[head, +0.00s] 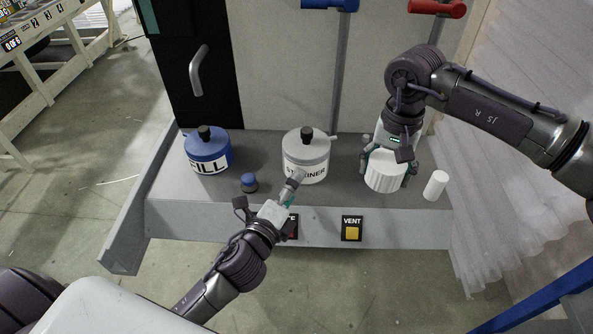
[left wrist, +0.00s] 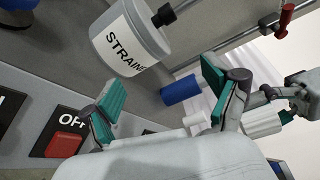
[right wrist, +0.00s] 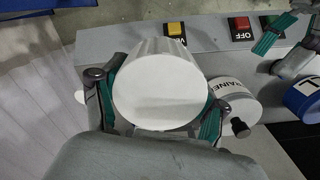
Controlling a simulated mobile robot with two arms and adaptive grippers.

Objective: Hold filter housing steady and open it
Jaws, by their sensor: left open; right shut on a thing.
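My right gripper (head: 386,168) is shut on a white ribbed round part (head: 384,172), seemingly the filter housing or its cap. The part's flat white face (right wrist: 160,97) fills the middle of the right wrist view, with a finger on each side. It also shows in my right gripper in the left wrist view (left wrist: 262,123). A blue cylinder (left wrist: 181,92) lies between it and the strainer there; whether they join, I cannot tell. My left gripper (head: 291,186) is open and empty in front of the grey strainer pot (head: 306,150). The white part hides what is beneath it.
A blue FILL pot (head: 207,150) and a small blue knob (head: 249,182) stand left of the strainer. The front panel carries the yellow VENT button (head: 352,233) and a red OFF button (left wrist: 64,144).

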